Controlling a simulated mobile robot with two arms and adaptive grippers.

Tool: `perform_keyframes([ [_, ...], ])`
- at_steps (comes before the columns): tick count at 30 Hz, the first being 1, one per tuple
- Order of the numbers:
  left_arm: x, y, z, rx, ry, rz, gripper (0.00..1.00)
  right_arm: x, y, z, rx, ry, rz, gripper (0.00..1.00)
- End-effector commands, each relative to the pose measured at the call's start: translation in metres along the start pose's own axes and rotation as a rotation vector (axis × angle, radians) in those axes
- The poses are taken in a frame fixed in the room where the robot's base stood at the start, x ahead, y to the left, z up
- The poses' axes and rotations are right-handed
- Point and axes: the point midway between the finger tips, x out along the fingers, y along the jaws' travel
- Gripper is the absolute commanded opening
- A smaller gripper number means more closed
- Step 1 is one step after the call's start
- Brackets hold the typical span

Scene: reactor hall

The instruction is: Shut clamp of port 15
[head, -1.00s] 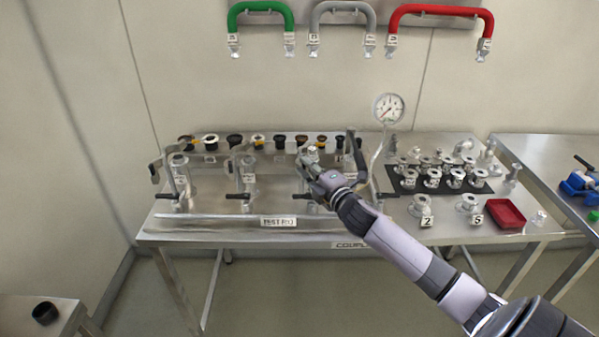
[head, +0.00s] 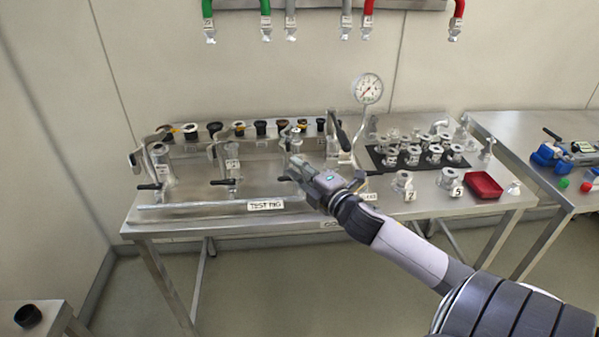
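The test rig (head: 190,207) stands on a steel bench, with a row of upright ports and clamps with black lever handles. One port (head: 160,155) is at its left end, another (head: 233,168) is right of it, and a third (head: 295,140) stands just behind my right gripper. The port numbers are too small to read, so I cannot tell which is port 15. My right gripper (head: 297,167) is at the front of the third port, close to a black lever (head: 284,178). I cannot tell whether it touches it. Its fingers are too small to judge. My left gripper is out of view.
A pressure gauge (head: 368,88) rises behind the rig. On the right are a black mat (head: 378,160) with several metal fittings and a red tray (head: 484,186). Green, grey and red hoses (head: 368,6) hang on the wall. The floor in front is clear.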

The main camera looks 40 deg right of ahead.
Motion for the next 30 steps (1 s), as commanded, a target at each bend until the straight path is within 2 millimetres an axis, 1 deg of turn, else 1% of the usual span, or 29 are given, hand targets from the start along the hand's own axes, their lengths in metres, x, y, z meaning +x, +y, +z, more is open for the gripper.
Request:
perform_keyframes([
  [1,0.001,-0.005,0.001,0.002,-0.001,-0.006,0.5,-0.003,-0.002,0.0,0.0,-0.003,-0.001,0.12],
  [3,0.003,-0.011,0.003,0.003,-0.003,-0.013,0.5,-0.003,-0.005,0.0,-0.001,-0.024,0.002,0.07],
  [6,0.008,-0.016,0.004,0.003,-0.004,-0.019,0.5,0.004,-0.016,-0.001,-0.005,-0.107,0.008,0.0],
  [7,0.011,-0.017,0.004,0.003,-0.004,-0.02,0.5,0.007,-0.021,-0.003,-0.007,-0.143,0.009,0.0],
  [9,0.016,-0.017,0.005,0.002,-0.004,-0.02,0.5,0.016,-0.029,-0.011,-0.011,-0.235,0.01,0.0],
  [11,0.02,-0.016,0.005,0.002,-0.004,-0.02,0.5,0.023,-0.032,-0.022,-0.014,-0.314,0.01,0.0],
  [14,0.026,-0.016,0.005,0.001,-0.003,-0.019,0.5,0.034,-0.028,-0.047,-0.012,-0.427,0.007,0.0],
  [15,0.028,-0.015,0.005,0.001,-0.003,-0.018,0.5,0.036,-0.024,-0.057,-0.01,-0.465,0.006,0.0],
  [18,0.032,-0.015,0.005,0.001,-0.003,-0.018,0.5,0.039,-0.012,-0.078,-0.003,-0.538,0.003,0.0],
  [21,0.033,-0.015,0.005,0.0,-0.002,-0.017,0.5,0.04,-0.003,-0.09,0.001,-0.581,0.002,0.0],
  [23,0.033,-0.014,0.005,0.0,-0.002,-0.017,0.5,0.041,0.0,-0.093,0.001,-0.593,0.0,0.0],
  [25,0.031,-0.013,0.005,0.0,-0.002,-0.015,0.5,0.044,0.002,-0.092,-0.002,-0.599,0.0,0.0],
  [29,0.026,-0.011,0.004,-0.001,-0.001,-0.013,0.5,0.058,0.003,-0.081,-0.004,-0.598,0.0,0.0],
  [30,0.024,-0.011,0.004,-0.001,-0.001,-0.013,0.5,0.064,0.004,-0.077,-0.004,-0.599,0.0,0.0],
])
